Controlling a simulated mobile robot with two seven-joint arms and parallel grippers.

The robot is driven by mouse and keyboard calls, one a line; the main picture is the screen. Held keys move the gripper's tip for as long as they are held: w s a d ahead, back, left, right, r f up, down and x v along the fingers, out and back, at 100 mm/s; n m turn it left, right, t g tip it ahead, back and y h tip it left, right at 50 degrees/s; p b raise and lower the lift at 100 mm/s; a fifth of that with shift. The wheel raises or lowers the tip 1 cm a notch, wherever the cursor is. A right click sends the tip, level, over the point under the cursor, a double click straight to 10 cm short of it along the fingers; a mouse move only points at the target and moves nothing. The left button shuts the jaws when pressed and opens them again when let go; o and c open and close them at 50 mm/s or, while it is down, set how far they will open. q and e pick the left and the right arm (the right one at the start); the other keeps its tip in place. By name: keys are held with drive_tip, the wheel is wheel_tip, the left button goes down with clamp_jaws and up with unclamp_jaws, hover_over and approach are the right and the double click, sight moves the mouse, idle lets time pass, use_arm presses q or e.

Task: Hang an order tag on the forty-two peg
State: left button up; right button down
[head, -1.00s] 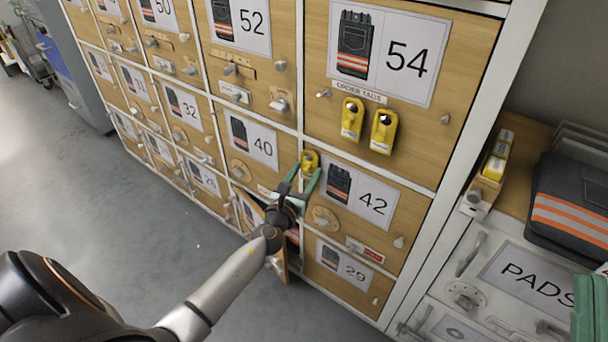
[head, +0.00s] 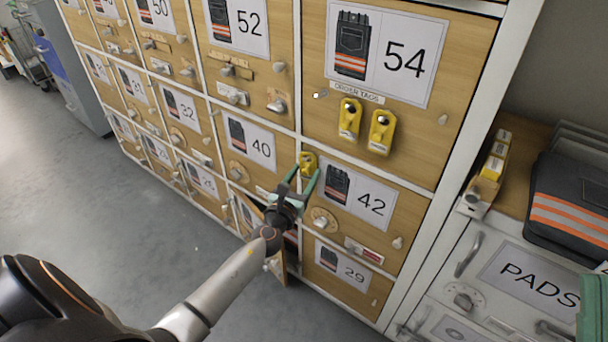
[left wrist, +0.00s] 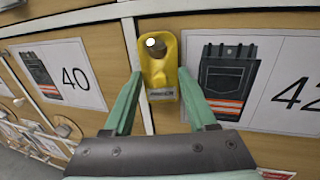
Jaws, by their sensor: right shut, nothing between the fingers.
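A yellow order tag (head: 308,163) is at the upper left corner of the forty-two door (head: 379,238). In the left wrist view, the rounded end of a metal peg (left wrist: 151,42) shows in the upper part of the tag (left wrist: 162,74). My left gripper (head: 309,172) has its two green fingers spread, one on each side of the tag. In the left wrist view the fingers (left wrist: 160,73) look apart from its sides. My right gripper (head: 592,305) shows only as a green part at the lower right edge. Two other yellow tags (head: 349,118) (head: 382,131) hang under the ORDER TAGS label.
Numbered wooden locker doors fill the wall. A small door (head: 277,264) below my left gripper stands ajar. At right are a white cabinet marked PADS (head: 535,285), yellow boxes (head: 492,165) and folded dark workwear with orange stripes (head: 570,205).

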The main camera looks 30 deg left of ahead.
use_arm(q)
drive_tip(key=o, duration=0.5)
drive_tip(key=shift+d, duration=0.1)
drive_tip(key=shift+s, duration=0.1)
drive_tip(key=shift+s+d, duration=0.1)
drive_tip(key=shift+s, duration=0.15)
drive_tip(key=s, duration=0.4)
drive_tip(key=shift+s+d+p, duration=0.1)
drive_tip(key=shift+d+p, duration=0.2)
drive_tip(key=shift+p, duration=0.05)
drive_tip(key=s+d, duration=0.1)
drive_tip(key=s, duration=0.6)
drive_tip(key=shift+s, duration=0.25)
use_arm(e)
drive_tip(key=shift+w+f+m+h, duration=0.5)
drive_tip(key=shift+w+f+h, duration=0.1)
drive_tip(key=shift+h, duration=0.1)
